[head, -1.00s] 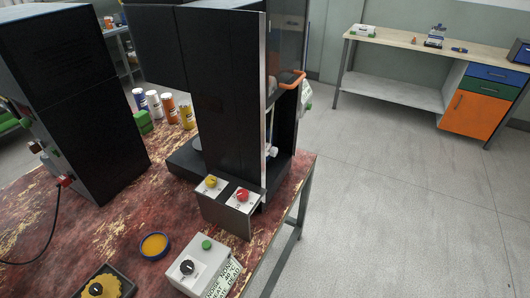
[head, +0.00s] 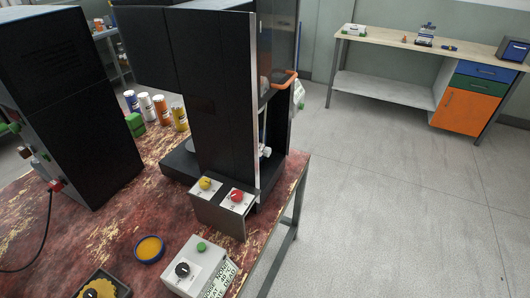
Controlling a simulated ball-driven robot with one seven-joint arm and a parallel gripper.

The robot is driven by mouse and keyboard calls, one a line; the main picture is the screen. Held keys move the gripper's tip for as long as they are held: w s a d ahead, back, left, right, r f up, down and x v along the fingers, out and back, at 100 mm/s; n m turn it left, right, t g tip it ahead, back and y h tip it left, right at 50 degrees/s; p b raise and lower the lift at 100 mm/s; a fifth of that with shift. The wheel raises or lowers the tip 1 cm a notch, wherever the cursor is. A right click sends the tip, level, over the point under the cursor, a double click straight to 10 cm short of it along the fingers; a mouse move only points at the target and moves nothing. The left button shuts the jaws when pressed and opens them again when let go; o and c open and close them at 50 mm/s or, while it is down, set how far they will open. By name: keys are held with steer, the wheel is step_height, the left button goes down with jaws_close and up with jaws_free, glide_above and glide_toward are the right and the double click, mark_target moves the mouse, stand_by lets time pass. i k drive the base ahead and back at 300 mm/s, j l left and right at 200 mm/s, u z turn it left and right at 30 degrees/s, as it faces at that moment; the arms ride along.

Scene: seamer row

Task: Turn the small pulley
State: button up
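I cannot make out a small pulley for certain in the head view. A tall black machine (head: 222,95) stands on a worn red table (head: 95,215), with an orange handle (head: 284,80) on its right side. A white-tipped part (head: 265,152) shows low behind its front edge, too small to name. A panel at its foot bears a yellow knob (head: 205,183) and a red knob (head: 237,195). A yellow scalloped wheel (head: 98,289) with a black centre sits at the bottom edge, partly cut off. My gripper is not in view.
A grey control box (head: 196,266) with a black knob and green button and a blue-rimmed dish (head: 149,249) lie in front. Several cans (head: 146,106) stand behind. A dark cabinet (head: 65,100) is on the left. Floor (head: 390,210) is clear towards a far workbench (head: 425,48).

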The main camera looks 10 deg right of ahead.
mark_target(266, 151)
steer(key=i+j, duration=0.15)
steer(key=i, duration=0.4)
steer(key=i+j, duration=0.1)
steer(key=i, duration=0.45)
